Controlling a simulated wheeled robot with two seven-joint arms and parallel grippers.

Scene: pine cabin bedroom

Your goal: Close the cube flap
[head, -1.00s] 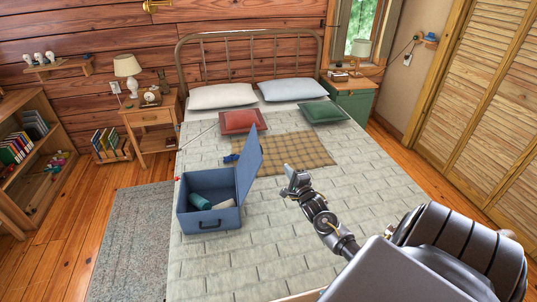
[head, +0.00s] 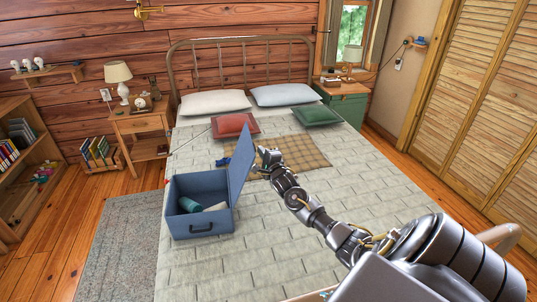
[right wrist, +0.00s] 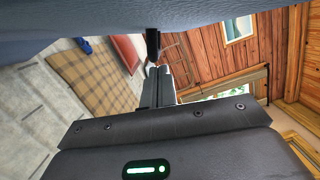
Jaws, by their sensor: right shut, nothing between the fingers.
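The blue cube-shaped case (head: 199,222) stands on the bed, open at the top. Its flap (head: 240,164) is hinged along the right side and stands up, leaning slightly outward to the right. A teal roll (head: 189,204) and a pale item (head: 216,207) lie inside. My right gripper (head: 267,157) is shut and empty, just right of the flap's upper part, on its outer side. In the right wrist view a blue surface, apparently the flap (right wrist: 120,18), fills the top edge, close to the fingers (right wrist: 154,58). I cannot tell if they touch. My left gripper is out of view.
A plaid blanket (head: 300,152), a red cushion (head: 235,125) and a green cushion (head: 316,116) lie behind on the bed. A small blue object (head: 222,162) lies behind the flap. The bed's front right surface is clear apart from my arm above it.

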